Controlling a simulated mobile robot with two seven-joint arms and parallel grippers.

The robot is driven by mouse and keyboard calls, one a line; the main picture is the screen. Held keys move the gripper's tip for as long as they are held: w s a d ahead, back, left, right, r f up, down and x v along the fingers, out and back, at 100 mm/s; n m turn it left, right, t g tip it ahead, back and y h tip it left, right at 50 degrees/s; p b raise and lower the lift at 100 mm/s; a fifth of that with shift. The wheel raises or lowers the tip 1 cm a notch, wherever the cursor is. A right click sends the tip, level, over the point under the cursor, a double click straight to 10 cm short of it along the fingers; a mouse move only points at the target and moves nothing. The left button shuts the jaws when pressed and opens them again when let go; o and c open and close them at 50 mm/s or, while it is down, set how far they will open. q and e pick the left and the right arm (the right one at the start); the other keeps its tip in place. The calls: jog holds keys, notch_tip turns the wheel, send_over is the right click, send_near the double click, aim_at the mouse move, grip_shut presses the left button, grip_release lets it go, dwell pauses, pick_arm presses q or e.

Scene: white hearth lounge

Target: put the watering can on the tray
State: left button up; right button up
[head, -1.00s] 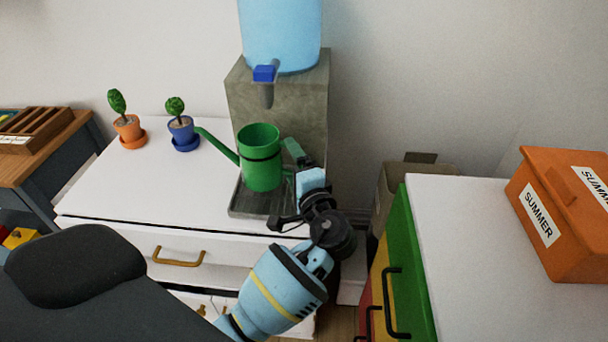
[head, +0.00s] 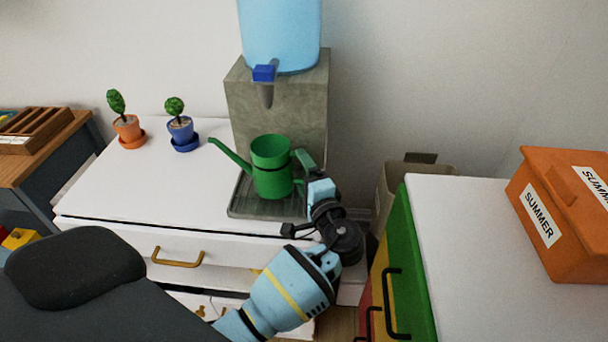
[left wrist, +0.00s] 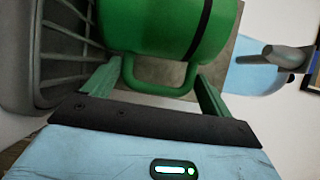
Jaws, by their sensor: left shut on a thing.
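The green watering can (head: 271,168) is upright over the grey ribbed tray (head: 236,210) in front of the water dispenser, its spout pointing left. Whether its base touches the tray I cannot tell. My left gripper (head: 307,172) is at the can's right side, shut on its handle. In the left wrist view the can (left wrist: 165,28) fills the top middle, with the fingers (left wrist: 152,90) at its handle loop. The tray (left wrist: 38,55) shows at the left there. My right gripper is not in view.
The stone dispenser stand (head: 285,110) rises just behind the tray. Two potted plants, orange (head: 128,128) and blue (head: 181,130), stand on the white cabinet (head: 110,185) to the left. A green-sided drawer unit (head: 410,265) with an orange box (head: 560,215) is at the right.

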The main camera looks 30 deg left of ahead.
pick_arm(q)
jog(key=shift+f, duration=0.15)
jog(key=o, duration=1.3)
jog(key=shift+o, duration=0.2)
jog(key=shift+r, duration=0.25)
jog(key=shift+s+d+f, duration=0.1)
jog(key=shift+s+d, duration=0.1)
jog(key=shift+d, duration=0.1)
jog(key=b+v, duration=0.1)
jog(key=v, duration=1)
jog(key=shift+s+d, duration=0.1)
